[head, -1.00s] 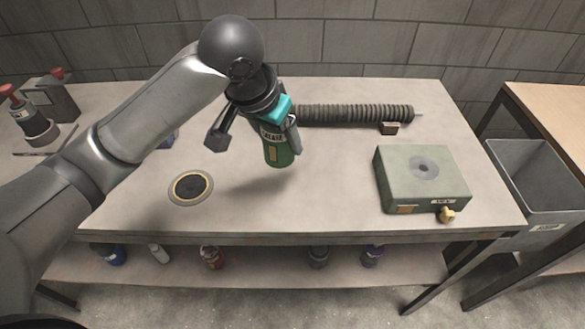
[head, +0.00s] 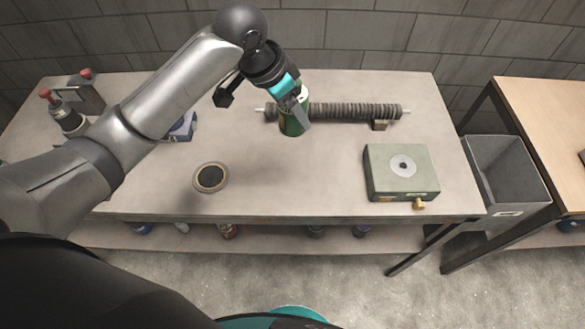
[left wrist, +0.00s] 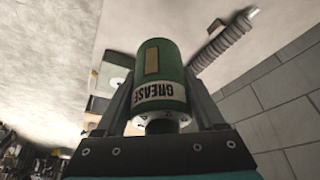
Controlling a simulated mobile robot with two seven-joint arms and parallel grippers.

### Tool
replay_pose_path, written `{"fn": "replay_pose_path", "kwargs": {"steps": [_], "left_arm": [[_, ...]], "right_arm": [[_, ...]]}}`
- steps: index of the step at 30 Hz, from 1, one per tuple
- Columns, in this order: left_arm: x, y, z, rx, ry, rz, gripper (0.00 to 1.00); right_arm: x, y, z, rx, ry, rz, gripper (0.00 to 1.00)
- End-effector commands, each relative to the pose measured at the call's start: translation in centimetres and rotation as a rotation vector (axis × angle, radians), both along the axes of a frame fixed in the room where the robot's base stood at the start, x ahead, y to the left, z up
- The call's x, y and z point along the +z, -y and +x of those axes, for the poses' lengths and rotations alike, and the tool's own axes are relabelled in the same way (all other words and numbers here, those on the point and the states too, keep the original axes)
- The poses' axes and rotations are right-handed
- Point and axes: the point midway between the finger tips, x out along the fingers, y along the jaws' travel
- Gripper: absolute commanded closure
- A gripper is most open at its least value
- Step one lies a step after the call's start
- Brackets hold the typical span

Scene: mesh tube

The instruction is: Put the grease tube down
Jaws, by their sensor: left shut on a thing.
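The green grease tube (head: 292,124) is held in my left gripper (head: 297,108) above the back middle of the workbench (head: 320,190). In the left wrist view the tube (left wrist: 165,72) sits between the two fingers, its "GREASE" label toward the camera. The fingers are shut on it. In the head view the gripper hides the tube's upper part. The tube appears to be clear of the bench top, in front of the dark ribbed rod. My right gripper is not in view.
A dark ribbed rod (head: 350,111) lies along the back. A green-grey box (head: 400,178) stands at right, a round dark-centred disc (head: 210,178) at front left. Red-topped items (head: 65,115) and a blue item (head: 185,127) are at left. A grey bin (head: 508,180) stands beyond the right edge.

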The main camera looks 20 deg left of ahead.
Motion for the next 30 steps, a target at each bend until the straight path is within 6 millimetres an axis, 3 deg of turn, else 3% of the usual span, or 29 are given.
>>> {"fn": "replay_pose_path", "kwargs": {"steps": [5,19,30], "left_arm": [[-1.3,0.0,0.0,-0.010,-0.004,-0.001,0.94],[-13.4,0.0,-0.1,-0.010,-0.005,0.001,0.94],[-16.9,0.0,0.0,-0.010,-0.001,0.000,0.94]], "right_arm": [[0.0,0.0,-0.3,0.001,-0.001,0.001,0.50],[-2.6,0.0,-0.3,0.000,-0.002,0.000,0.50],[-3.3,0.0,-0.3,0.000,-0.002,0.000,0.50]]}}
